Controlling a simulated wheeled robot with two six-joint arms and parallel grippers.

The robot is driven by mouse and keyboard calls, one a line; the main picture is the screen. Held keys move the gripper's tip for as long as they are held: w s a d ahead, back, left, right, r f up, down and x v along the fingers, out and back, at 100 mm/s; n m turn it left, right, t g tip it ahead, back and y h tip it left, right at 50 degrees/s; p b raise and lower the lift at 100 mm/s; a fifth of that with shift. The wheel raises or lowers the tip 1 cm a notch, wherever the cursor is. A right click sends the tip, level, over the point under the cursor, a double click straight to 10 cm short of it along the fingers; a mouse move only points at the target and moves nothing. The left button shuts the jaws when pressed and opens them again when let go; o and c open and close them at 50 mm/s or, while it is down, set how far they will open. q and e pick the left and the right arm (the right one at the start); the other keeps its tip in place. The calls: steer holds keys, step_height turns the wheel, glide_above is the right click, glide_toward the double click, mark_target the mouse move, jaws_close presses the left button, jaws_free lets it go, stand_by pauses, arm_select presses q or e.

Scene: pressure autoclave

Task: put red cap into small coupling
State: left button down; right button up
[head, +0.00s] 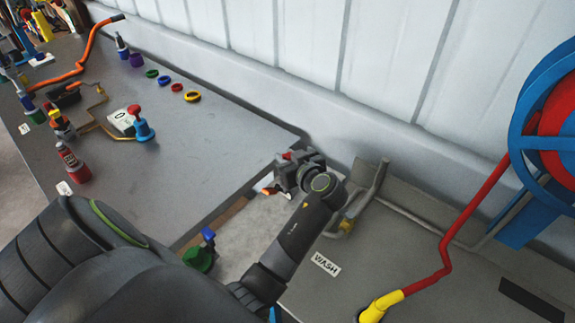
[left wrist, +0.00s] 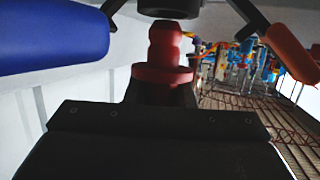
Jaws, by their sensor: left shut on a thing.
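My left gripper (head: 292,168) is past the right edge of the grey bench, above the gap beside the wash surface. It is shut on the red cap (left wrist: 163,60), which has a stepped top and a wide flange. A bit of red also shows at the gripper in the head view (head: 287,155). In the left wrist view, a dark round part (left wrist: 168,8) is just above the cap; I cannot tell whether they touch. Dark rods beside it lead to a blue grip (left wrist: 50,40) and an orange grip (left wrist: 291,52). I cannot identify the small coupling with certainty. My right gripper is out of view.
The grey bench (head: 200,140) holds several coloured rings, a red bottle (head: 72,165) and a blue fitting with a red top (head: 143,130). A green-and-blue fitting (head: 200,257) is near my arm. A red hose (head: 445,230) and blue reel (head: 525,120) stand right. A pale wall runs behind.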

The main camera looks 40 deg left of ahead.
arm_select(q)
steer(key=shift+f, duration=1.5)
